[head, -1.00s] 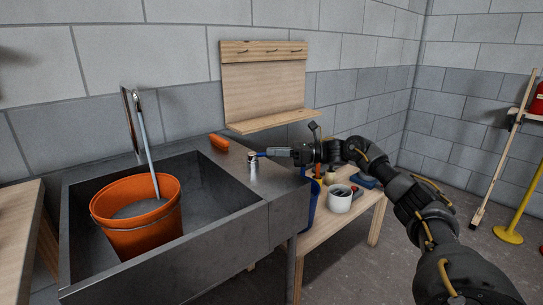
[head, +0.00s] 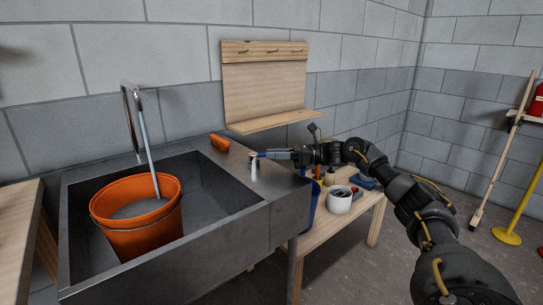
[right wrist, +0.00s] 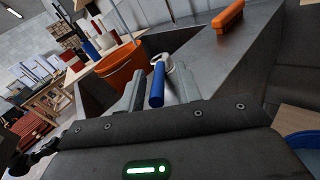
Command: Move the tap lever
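The tap lever is a blue handle on a small chrome tap body (head: 254,168), at the right end of the grey sink's deck. In the right wrist view the blue lever (right wrist: 157,84) lies between the two fingers. My right gripper (head: 270,153) reaches in from the right at the lever. In the right wrist view its fingers (right wrist: 158,92) stand apart on either side of the lever, with a gap showing at the left; contact on the right side is unclear. My left gripper is out of view.
An orange bucket (head: 140,236) stands in the sink (head: 232,244) under a curved chrome spout (head: 125,105). An orange brush (head: 219,142) lies on the rear deck. A wooden shelf board (head: 265,85) hangs behind. A low bench (head: 330,228) with a white pot (head: 339,200) is at the right.

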